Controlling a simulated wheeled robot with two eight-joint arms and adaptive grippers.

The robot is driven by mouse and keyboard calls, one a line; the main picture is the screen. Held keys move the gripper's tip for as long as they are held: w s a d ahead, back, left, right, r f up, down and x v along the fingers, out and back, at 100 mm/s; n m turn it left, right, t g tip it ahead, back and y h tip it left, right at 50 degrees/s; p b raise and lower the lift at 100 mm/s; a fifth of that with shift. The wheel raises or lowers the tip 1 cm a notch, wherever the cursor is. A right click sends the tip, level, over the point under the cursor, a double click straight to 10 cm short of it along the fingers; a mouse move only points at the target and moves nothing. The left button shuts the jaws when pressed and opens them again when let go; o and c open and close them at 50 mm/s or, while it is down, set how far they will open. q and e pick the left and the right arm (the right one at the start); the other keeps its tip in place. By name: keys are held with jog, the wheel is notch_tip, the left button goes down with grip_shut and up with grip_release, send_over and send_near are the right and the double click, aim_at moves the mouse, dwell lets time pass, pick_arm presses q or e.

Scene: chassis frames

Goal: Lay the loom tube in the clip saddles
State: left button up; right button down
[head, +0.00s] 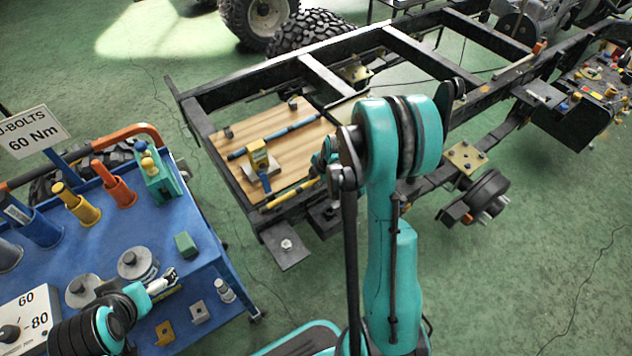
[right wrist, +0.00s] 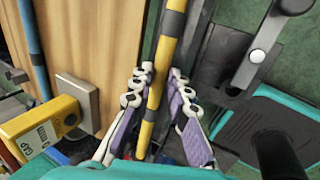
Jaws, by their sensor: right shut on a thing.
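The loom tube, yellow with dark bands (right wrist: 168,62), runs between the fingers of my right gripper (right wrist: 158,88), which is shut on it. In the head view the tube (head: 288,196) shows along the near edge of a wooden board (head: 225,152) on the chassis frame. My right gripper (head: 325,165) is there partly hidden behind my own arm. I cannot tell whether the tube touches the board. I cannot make out the clip saddles for certain. My left gripper (head: 166,282) is over the blue cart; its finger opening is too small to judge.
A blue-and-dark rod (head: 280,135) and a yellow gauge-like block (head: 259,158) on a grey plate are on the board. The blue cart (head: 105,235) carries coloured holders, discs and a green block (head: 186,244). Black frame rails (head: 310,68) surround the board. Green floor is open at right.

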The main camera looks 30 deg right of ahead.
jog(key=shift+r, duration=0.1)
jog(key=c, duration=1.9)
grip_release()
jog(key=shift+f, duration=0.2)
jog(key=o, duration=0.4)
jog(key=shift+o, duration=0.2)
jog(key=shift+r, duration=0.2)
